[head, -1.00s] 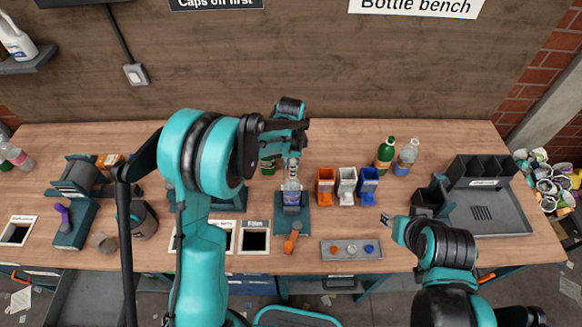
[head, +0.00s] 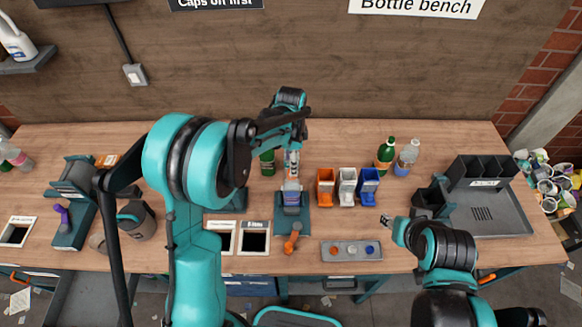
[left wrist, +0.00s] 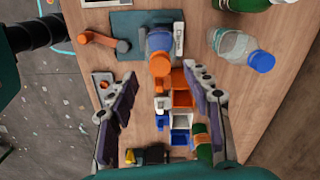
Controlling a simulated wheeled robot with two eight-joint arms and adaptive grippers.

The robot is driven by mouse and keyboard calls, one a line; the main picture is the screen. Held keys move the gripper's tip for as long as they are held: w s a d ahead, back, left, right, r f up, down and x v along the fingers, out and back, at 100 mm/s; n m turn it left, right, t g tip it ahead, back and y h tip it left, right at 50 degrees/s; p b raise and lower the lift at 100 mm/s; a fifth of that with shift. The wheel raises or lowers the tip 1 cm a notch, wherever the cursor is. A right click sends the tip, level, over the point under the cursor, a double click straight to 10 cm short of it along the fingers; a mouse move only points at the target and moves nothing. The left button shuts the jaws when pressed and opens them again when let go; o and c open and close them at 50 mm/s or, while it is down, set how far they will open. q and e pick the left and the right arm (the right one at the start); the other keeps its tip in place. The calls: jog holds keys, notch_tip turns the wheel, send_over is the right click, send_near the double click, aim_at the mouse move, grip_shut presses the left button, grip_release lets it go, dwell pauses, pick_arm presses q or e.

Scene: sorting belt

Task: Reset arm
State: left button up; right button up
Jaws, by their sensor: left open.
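My left gripper (left wrist: 161,72) is open and empty in the left wrist view, its two fingers spread. In the head view my left gripper (head: 292,150) hangs above the bottle stand (head: 292,226). A bottle with a blue band (head: 291,186) stands upright in that stand, under the gripper. In the left wrist view an orange cap (left wrist: 160,66) shows at its top, beyond the fingertips and apart from them. My right gripper (head: 386,221) is low over the bench at the right; its jaws are too small to judge.
Orange (head: 325,183), white (head: 346,183) and blue (head: 368,185) bins stand right of the stand. A grey cap tray (head: 326,252) lies in front. Green (head: 385,153) and clear (head: 407,157) bottles stand behind. A dark sorting tray (head: 507,222) is at the right.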

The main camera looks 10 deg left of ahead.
pick_arm(q)
notch_tip(320, 180, up, 8)
jog(key=shift+r, duration=0.2)
jog(key=s+a+f+n+t+b, duration=0.2)
jog(key=s+n+b, duration=0.1)
jog(key=s+b, duration=0.2)
jog(key=s+a+f+n+t+b, duration=0.1)
jog(key=s+a+f+n+b, duration=0.1)
jog(key=s+n+b, duration=0.2)
jog(key=s+b, duration=0.1)
jog(key=s, duration=0.2)
jog(key=shift+s+f+t+b, duration=0.15)
jog(key=shift+f+t+b, duration=0.05)
jog(key=shift+t+b, duration=0.2)
jog(key=s+f+n+t+b, duration=0.1)
jog(key=s+f+n+b, duration=0.1)
jog(key=s+f, duration=0.1)
jog(key=s+a+f+n+t+b, duration=0.1)
jog(key=s+f+n+b, duration=0.1)
jog(key=s+f+b, duration=0.1)
jog(key=s+a+f+n+t+b, duration=0.1)
jog(key=s+f+n+b, duration=0.1)
jog(key=s+f, duration=0.1)
jog(key=shift+s+f, duration=0.1)
jog(key=shift+f, duration=0.35)
